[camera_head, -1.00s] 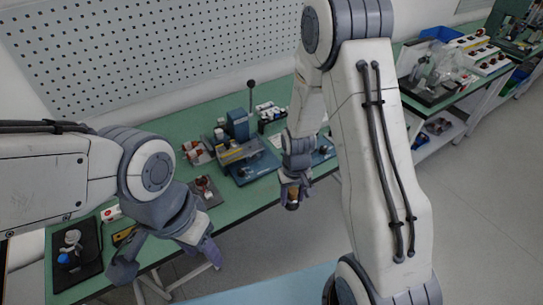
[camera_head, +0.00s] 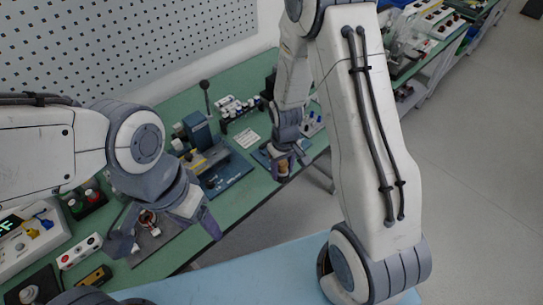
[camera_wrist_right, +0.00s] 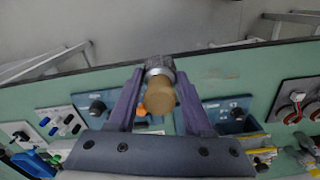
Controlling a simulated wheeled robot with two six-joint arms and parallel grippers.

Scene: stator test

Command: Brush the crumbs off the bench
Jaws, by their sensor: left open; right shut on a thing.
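The green bench (camera_head: 250,78) runs diagonally across the head view, with its front edge facing me. My right gripper (camera_head: 284,168) is over the bench's front edge, shut on a brush. In the right wrist view the brush's tan handle end (camera_wrist_right: 160,95) sits between the two fingers of that gripper (camera_wrist_right: 160,88), with a grey ribbed part beyond it. The bristles are hidden. A faint brownish patch (camera_wrist_right: 225,73) lies near the bench edge; I cannot tell if it is crumbs. My left gripper (camera_head: 165,235) is open and empty above the bench's left part.
A blue press-like fixture (camera_head: 198,130) with a lever stands mid-bench. Small bottles (camera_head: 228,105) stand behind it. A dark mat with copper parts (camera_head: 150,222) lies under my left gripper. A white panel box (camera_head: 35,235) is at left. Some bare green surface lies along the front edge.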

